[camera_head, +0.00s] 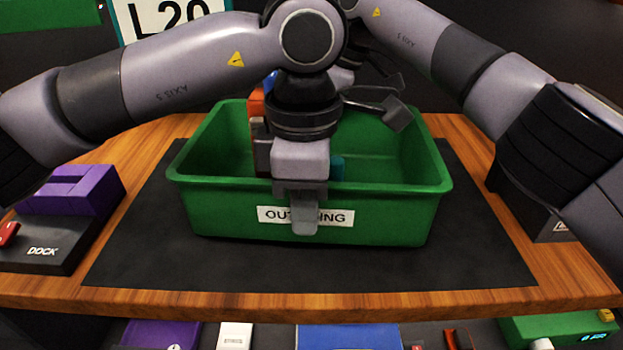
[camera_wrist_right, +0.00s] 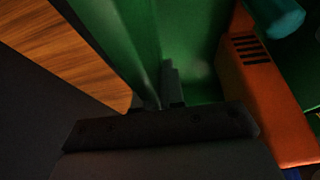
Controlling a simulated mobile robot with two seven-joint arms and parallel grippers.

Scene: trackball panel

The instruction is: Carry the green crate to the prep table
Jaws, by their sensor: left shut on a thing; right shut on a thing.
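The green crate (camera_head: 220,212) is upright over a black mat (camera_head: 130,265) on a wooden table (camera_head: 150,303). I cannot tell whether it touches the mat. Its near wall has a white label, partly covered by my left gripper (camera_head: 303,205), which is shut on that wall. Inside are an orange block (camera_head: 256,108) and a teal item (camera_head: 337,167), partly hidden. In the right wrist view, my right gripper (camera_wrist_right: 163,95) is shut on the crate's wall, with the orange block (camera_wrist_right: 265,100) beside it. In the head view my left arm hides the right gripper.
A dark box (camera_head: 545,225) stands at the right, partly behind my arm. A sign reading L20 (camera_head: 170,15) is at the back. Several items lie below the table's front edge.

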